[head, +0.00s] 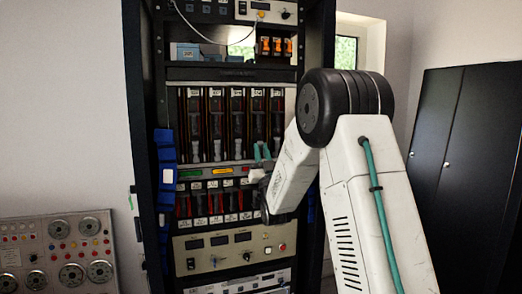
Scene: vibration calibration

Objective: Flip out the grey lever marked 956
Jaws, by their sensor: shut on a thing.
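A row of tall dark slots with grey levers (217,150) runs across the middle of the rack. White labels (237,92) sit above the slots, but their numbers are too small to read, so I cannot tell which one is 956. My gripper (262,151), with green fingers, is at the lower end of a slot right of the row's middle. It is shut on a grey lever there, which the fingers and wrist mostly hide.
The black rack frame (146,100) stands on both sides. Below the slots are coloured tabs (222,171), red-and-black modules and a beige panel (210,256). A gauge console (60,255) stands at left, a black cabinet (460,160) at right.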

